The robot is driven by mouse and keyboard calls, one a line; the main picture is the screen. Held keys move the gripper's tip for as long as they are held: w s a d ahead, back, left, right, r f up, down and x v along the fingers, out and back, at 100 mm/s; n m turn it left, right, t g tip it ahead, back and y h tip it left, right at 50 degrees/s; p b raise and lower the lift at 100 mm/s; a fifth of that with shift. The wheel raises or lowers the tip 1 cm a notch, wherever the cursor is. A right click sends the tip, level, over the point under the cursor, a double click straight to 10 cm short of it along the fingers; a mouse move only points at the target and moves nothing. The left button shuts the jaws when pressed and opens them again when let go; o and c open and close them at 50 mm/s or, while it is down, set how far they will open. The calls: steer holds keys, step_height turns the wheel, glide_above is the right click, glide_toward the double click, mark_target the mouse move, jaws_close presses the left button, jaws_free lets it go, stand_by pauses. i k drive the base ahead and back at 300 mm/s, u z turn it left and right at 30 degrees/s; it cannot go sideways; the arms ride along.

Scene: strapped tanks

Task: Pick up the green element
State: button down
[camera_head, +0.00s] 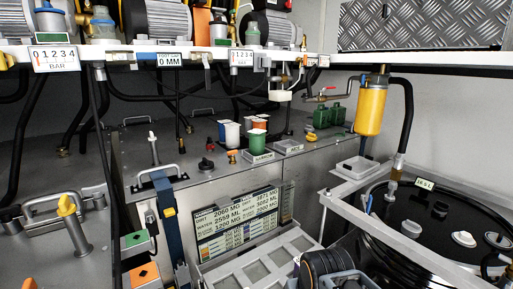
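A short green cylinder with a pale top (257,143) stands upright on the grey tank deck near the middle of the view. It stands close to a white-and-blue cylinder (229,134) on its left and an orange one with a pale top (260,122) just behind it. A small labelled tray (257,157) lies in front of it. Two green canisters (321,117) also stand on the deck further right. No gripper fingers can be made out. A dark ribbed round part at the bottom centre may belong to my arm; I cannot tell.
A shelf with pumps and gauges overhangs the deck. A yellow cylinder (371,108) hangs at right above a black round tank lid (440,215). A label board (238,222) and a pale compartment tray (262,268) are below. Black hoses and metal handles crowd the left.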

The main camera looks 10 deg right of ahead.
mark_target(258, 137)
steer(key=u, duration=0.05)
steer(key=k, duration=0.5)
steer(key=z, duration=0.55)
steer(key=i, duration=0.75)
steer(key=u, duration=0.55)
steer(key=i, duration=0.6)
steer(key=u, duration=0.55)
